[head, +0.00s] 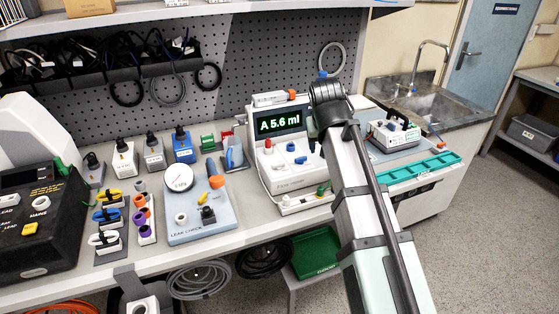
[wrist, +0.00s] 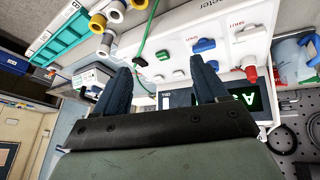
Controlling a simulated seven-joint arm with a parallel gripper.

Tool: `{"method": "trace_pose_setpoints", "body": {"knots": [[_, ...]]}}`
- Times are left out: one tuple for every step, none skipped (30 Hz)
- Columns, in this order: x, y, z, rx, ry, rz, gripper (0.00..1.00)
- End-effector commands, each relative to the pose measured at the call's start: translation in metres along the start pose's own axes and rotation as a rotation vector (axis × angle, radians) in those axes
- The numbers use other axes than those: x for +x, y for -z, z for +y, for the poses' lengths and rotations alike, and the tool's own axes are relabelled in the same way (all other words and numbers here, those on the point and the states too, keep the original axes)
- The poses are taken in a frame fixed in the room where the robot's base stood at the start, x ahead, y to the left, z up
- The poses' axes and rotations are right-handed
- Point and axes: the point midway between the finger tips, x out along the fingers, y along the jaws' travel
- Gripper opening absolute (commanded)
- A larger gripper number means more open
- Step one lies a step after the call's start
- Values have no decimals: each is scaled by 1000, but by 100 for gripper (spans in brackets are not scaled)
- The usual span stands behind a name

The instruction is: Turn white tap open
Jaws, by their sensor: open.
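The meter (head: 287,172) with the lit screen (head: 280,122) reading "A 5.6 ml" stands on the bench, and its panel (wrist: 180,30) fills the upper wrist view. In the head view my arm covers most of that side of the panel. My gripper (wrist: 161,64) is open and empty. Its two dark blue fingers lie on either side of the white tap in the picture; whether they touch it I cannot tell.
Green parts (wrist: 140,61) and a green lead lie close to my left finger in the wrist view. A leak check unit (head: 200,210) stands left of the meter. A teal tray (head: 420,172) and a small device (head: 392,133) are to the right.

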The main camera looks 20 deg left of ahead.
Motion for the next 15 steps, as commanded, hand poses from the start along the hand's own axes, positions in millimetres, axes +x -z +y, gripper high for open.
{"method": "trace_pose_setpoints", "body": {"knots": [[-10,12,-24,-56,66,-8,72],[-16,15,-37,-89,104,-13,72],[-22,17,-52,-129,149,-19,72],[-27,19,-62,-157,180,-23,72],[-31,20,-71,-181,207,-24,72],[-36,21,-81,-209,238,-27,72],[-40,22,-86,-226,255,-28,72],[-42,22,-91,-241,272,-29,72],[-45,23,-96,-255,287,-29,72],[-46,23,-99,-263,296,-29,72],[-47,22,-101,-270,303,-30,72],[-46,22,-103,-274,307,-30,72],[-45,22,-104,-276,309,-30,72],[-43,22,-105,-276,309,-31,72],[-40,21,-105,-276,309,-32,72]]}}
